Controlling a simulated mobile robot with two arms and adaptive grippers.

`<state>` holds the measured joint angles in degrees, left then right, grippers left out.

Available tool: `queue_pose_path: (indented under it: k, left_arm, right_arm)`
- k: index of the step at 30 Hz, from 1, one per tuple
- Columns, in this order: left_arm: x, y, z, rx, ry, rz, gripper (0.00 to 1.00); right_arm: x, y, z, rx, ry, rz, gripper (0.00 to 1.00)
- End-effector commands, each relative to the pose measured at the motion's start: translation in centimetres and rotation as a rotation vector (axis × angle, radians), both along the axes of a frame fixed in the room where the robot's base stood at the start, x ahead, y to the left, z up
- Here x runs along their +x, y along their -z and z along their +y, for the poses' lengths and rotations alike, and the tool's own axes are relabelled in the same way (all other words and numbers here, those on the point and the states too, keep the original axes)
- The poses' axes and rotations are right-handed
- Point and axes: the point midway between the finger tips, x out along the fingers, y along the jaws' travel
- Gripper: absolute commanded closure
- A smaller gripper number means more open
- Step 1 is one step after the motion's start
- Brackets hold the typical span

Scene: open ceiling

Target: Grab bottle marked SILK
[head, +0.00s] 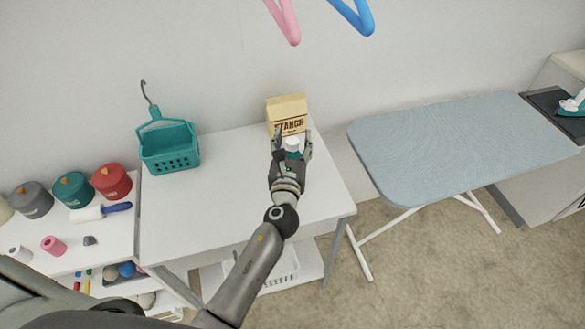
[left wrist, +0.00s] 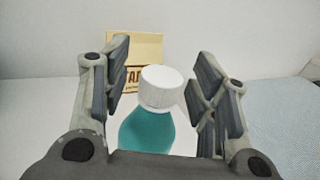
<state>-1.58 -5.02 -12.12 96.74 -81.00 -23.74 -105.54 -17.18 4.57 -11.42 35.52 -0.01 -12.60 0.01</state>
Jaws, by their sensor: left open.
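A teal bottle with a white cap (left wrist: 162,90) stands upright between the open fingers of my left gripper (left wrist: 163,95) in the left wrist view. Its lower part is hidden by the gripper, and I cannot read any label on it. In the head view the bottle's white cap (head: 292,142) shows between the fingers of my left gripper (head: 292,148), above the white table (head: 215,215). The fingers are on both sides of the bottle with gaps visible beside the cap. My right gripper is not in view.
A starch box (head: 287,112) stands right behind the bottle. A teal basket with a hook (head: 168,147) is at the table's back left. An ironing board (head: 450,145) is to the right. Cans, spools and a lint roller crowd the left shelf (head: 85,240). The table's left middle is clear.

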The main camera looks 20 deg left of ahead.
Motion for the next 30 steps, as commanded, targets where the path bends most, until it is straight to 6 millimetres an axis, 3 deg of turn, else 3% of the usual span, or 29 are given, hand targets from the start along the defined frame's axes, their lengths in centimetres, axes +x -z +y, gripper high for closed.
queue_pose_path:
  k: [4, 16, 30]
  left_arm:
    - [-0.04, 0.04, -0.01, 0.000, 0.000, 0.001, 0.48]
    - [-0.07, 0.05, -0.01, 0.000, 0.000, 0.001, 1.00]
    - [-0.05, -0.38, -0.02, 0.000, 0.000, -0.001, 1.00]
  right_arm:
    - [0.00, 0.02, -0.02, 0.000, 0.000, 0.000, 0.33]
    - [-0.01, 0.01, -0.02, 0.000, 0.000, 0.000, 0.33]
    - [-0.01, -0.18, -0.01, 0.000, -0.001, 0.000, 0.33]
